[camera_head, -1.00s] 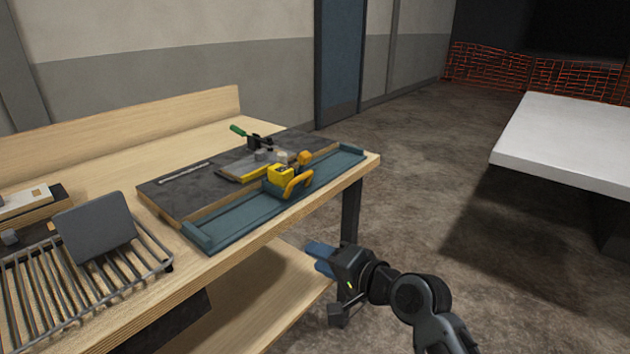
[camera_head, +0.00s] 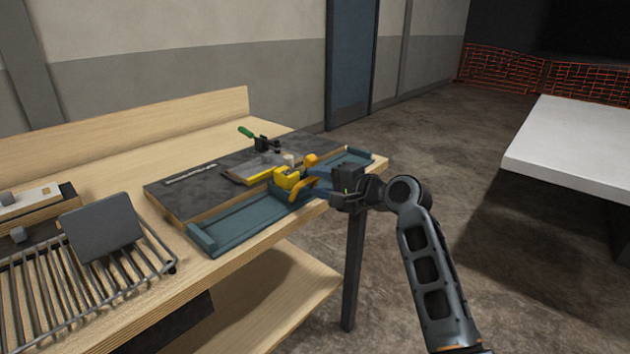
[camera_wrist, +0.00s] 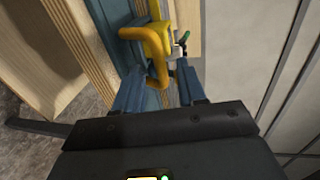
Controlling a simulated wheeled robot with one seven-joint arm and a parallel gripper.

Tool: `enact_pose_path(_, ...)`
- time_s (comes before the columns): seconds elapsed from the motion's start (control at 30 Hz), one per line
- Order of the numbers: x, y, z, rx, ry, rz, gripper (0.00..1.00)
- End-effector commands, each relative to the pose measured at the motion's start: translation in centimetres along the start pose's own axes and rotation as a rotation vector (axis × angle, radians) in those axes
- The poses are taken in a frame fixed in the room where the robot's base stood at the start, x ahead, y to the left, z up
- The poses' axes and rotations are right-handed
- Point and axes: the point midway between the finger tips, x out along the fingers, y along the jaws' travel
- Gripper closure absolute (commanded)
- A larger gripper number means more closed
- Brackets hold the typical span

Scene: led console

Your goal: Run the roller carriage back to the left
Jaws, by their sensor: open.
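The yellow roller carriage (camera_head: 288,179) sits on the blue rail (camera_head: 245,217) along the front of the dark board, toward the rail's right part. Its orange-yellow handle (camera_head: 303,187) faces the table's front edge. My gripper (camera_head: 318,184) is just right of the handle at about its height. In the wrist view the two blue fingers (camera_wrist: 156,85) are apart, and the carriage handle (camera_wrist: 157,68) shows at or between their tips. I cannot tell whether they touch it. The fingers partly hide the rail and the carriage's right side.
A toggle clamp with a green handle (camera_head: 246,132) stands on the dark board (camera_head: 190,188) behind the carriage. A wire rack (camera_head: 80,275) with a grey plate (camera_head: 103,227) is at the left. The rail left of the carriage is clear. A white table (camera_head: 570,145) stands at the right.

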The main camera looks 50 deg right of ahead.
Motion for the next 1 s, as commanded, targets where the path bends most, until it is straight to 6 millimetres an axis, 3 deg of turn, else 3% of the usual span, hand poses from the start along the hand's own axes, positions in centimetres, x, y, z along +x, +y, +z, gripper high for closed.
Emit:
enact_pose_path(0.2,1.6,0.0,0.0,0.0,0.0,0.0,0.6)
enact_pose_path(0.47,1.7,0.0,0.0,-0.001,0.0,0.0,0.6)
enact_pose_path(0.9,1.7,0.0,0.0,-0.001,0.0,0.0,1.0)
enact_pose_path(1.0,1.7,0.1,0.0,-0.001,0.0,0.0,1.0)
